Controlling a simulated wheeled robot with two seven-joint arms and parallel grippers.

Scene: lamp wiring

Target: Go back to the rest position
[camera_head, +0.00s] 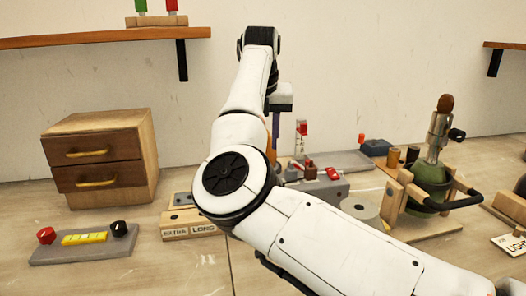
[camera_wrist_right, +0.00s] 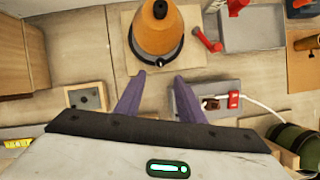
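My right arm reaches across the middle of the head view and hides much of the bench behind it. Its gripper is mostly hidden there; the right wrist view shows its two purple fingers (camera_wrist_right: 160,82) apart, with nothing held between them. An orange cone-shaped part with a dark ring (camera_wrist_right: 157,30) stands just beyond the fingertips. In the head view only a sliver of orange shows beside my arm. My left gripper is in neither view.
A wooden drawer cabinet (camera_head: 100,160) and a grey board with red and black knobs (camera_head: 85,243) are at left. A green lamp body (camera_head: 430,180) stands in a wooden holder at right. A grey block with a red switch (camera_wrist_right: 220,101) and white cable lies near my right gripper. A shelf (camera_head: 100,36) hangs above.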

